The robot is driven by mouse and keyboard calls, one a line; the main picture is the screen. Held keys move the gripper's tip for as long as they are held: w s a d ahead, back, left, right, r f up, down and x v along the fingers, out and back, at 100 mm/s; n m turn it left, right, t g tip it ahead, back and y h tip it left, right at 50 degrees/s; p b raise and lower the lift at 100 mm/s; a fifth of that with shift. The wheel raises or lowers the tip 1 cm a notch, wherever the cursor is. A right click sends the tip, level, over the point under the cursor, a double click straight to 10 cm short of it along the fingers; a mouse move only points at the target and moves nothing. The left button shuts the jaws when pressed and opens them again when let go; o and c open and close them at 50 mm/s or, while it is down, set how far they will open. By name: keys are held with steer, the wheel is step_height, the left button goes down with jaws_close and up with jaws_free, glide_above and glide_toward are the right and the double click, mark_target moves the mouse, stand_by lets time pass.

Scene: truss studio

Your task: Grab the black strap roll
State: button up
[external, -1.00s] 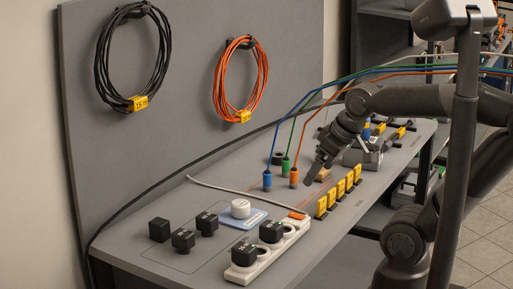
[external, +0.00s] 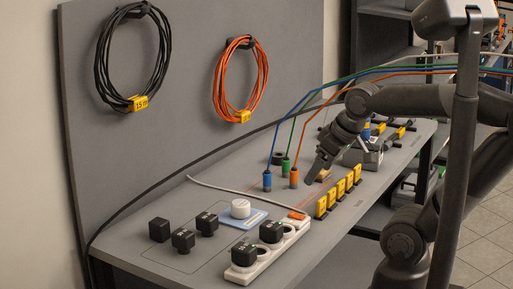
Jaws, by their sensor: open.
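A small black ring-shaped roll (external: 278,158), which looks like the strap roll, lies on the grey bench behind the green and blue plugs. My gripper (external: 316,174) reaches down from the right over the bench, to the right of the orange plug and apart from the roll. It is open, seen nearly edge-on, and nothing shows between its fingers. A small tan block (external: 324,174) is close beside the fingertips, partly hidden by them.
Blue (external: 267,181), green (external: 285,167) and orange (external: 293,178) plugs with cables rising right stand near the gripper. Yellow-black clips (external: 338,194) line the front edge. A power strip (external: 262,257) and black adapters (external: 183,240) are at the near end. A grey device (external: 365,154) stands behind the arm.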

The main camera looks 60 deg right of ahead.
steer(key=w+d+r+m+h, duration=0.1)
steer(key=w+d+r, duration=0.1)
steer(key=w+d, duration=0.35)
steer(key=w+d+r+m+h, duration=0.1)
steer(key=w+d+r, duration=0.1)
steer(key=w, duration=0.7)
steer(key=m+g, duration=0.2)
steer(key=m, duration=0.3)
glide_above(279, 155)
steer(key=s+a, duration=0.1)
steer(key=s, duration=0.1)
steer(key=shift+h, duration=0.3)
steer(key=f, duration=2.1)
steer(key=shift+w+a+f, duration=0.2)
steer(key=shift+f, duration=0.05)
steer(key=shift+x, duration=2.8)
steer(key=shift+d, duration=0.2)
